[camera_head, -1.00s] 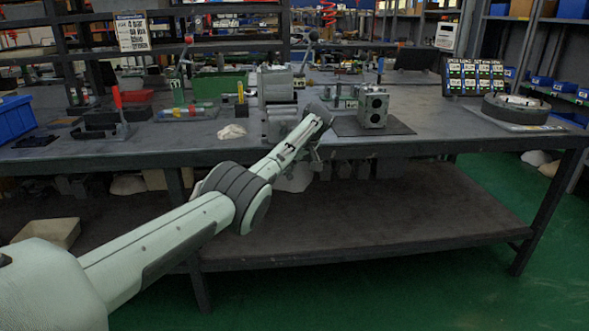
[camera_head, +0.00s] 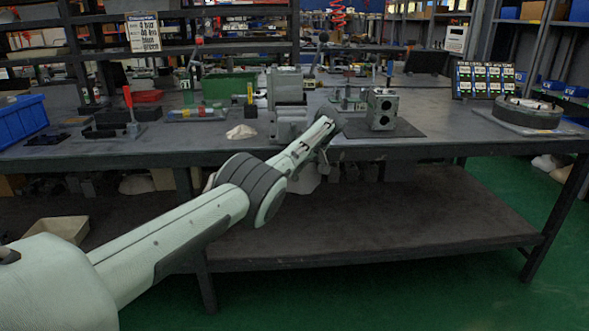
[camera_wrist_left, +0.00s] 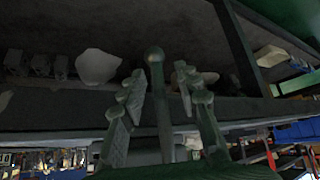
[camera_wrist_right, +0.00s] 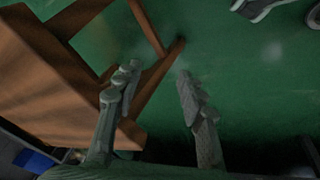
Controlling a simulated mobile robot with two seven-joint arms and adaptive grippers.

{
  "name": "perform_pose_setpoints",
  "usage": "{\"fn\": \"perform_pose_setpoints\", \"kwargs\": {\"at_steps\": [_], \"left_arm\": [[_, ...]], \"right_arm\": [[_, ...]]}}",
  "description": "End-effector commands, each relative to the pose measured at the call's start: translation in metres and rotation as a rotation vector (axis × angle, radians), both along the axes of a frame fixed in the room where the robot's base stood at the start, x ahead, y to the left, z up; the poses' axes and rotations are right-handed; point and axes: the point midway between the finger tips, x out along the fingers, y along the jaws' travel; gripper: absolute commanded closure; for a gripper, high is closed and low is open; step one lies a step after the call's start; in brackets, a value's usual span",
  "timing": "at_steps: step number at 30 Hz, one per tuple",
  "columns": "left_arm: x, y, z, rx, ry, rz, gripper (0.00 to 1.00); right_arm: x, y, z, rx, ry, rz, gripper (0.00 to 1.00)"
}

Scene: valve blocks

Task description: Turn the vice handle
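The grey vice (camera_head: 287,88) stands at the front edge of the workbench (camera_head: 420,146). My left arm reaches toward the bench edge just right of the vice. My left gripper (camera_head: 324,158) is small and partly hidden by the wrist in the head view. In the left wrist view, the left gripper (camera_wrist_left: 159,74) is open. A round-ended rod, apparently the vice handle (camera_wrist_left: 158,90), stands between its fingers, with gaps visible on both sides. The handle is not clear in the head view. My right gripper (camera_wrist_right: 157,72) is open and empty, seen only in the right wrist view.
A grey block with holes (camera_head: 381,109) sits on a dark mat right of the vice. A round fixture (camera_head: 527,112) is at the bench's right end. A lower shelf (camera_head: 400,220) runs under the bench. A brown wooden piece (camera_wrist_right: 45,80) is near the right gripper above green floor.

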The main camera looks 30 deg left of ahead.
Motion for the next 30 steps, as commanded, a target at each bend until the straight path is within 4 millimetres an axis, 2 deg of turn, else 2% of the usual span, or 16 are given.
{"fn": "perform_pose_setpoints", "kwargs": {"at_steps": [7,11,15,24,30], "left_arm": [[0.0,-0.002,0.002,0.0,-0.002,-0.001,0.68],[-0.001,-0.007,0.01,0.001,-0.004,-0.002,0.68],[-0.007,-0.018,0.025,0.0,-0.006,-0.003,0.68],[-0.023,-0.054,0.077,-0.001,-0.003,-0.002,0.68],[-0.029,-0.065,0.093,0.0,-0.002,0.0,0.68]], "right_arm": [[-0.002,0.0,-0.001,-0.001,0.004,0.001,0.6],[-0.001,0.0,-0.001,-0.001,0.003,0.0,0.6],[-0.001,0.0,-0.001,0.0,0.002,0.001,0.6],[-0.001,0.0,0.0,0.0,0.002,0.001,0.6],[-0.001,0.0,0.0,0.0,0.002,0.0,0.6]]}}
